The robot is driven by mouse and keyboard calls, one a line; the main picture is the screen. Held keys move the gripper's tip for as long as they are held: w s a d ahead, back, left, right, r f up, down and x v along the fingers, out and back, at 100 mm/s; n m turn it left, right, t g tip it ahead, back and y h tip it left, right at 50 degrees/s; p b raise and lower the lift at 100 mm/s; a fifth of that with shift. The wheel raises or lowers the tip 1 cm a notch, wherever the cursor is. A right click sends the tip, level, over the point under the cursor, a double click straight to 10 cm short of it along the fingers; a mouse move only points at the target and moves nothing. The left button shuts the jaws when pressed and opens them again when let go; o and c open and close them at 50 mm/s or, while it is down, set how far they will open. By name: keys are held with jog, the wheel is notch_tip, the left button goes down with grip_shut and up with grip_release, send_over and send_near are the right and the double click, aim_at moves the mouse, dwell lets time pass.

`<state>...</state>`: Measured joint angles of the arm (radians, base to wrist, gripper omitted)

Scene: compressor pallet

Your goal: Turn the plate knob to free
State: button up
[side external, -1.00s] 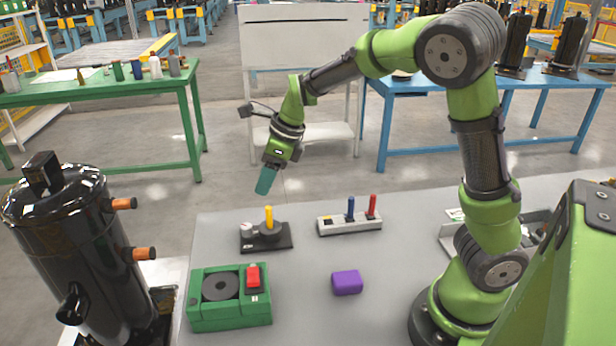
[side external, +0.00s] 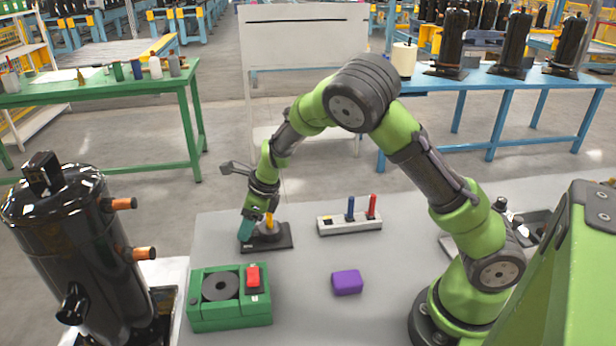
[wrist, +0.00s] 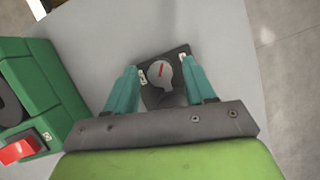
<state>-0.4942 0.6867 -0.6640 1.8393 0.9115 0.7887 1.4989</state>
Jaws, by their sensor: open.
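The dark plate (side external: 284,243) lies flat on the grey table, left of the table's middle. In the wrist view, a round grey knob (wrist: 157,82) with a red line on top sits on the plate. White labels lie on the plate to either side of it. My gripper (side external: 256,228) is open and low over the plate. In the wrist view, its teal fingers (wrist: 160,66) stand on either side of the knob. Contact cannot be told.
A green box (side external: 230,312) with a red switch stands in front of the plate. A grey strip (side external: 330,227) with blue and red pegs is to the right. A purple block (side external: 347,282) lies on clear table. A black compressor (side external: 80,255) stands at left.

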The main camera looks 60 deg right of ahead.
grip_shut()
jog(key=shift+n, duration=0.4)
jog(key=n+g+y, duration=0.1)
jog(key=n, duration=0.1)
jog(key=shift+d+n, duration=0.15)
jog(key=shift+n, duration=0.15)
jog(key=n+g, duration=0.1)
jog(key=n, duration=0.3)
jog(key=shift+w+y, duration=0.1)
jog(key=shift+y, duration=0.3)
jog(key=shift+n+g, duration=0.3)
grip_release()
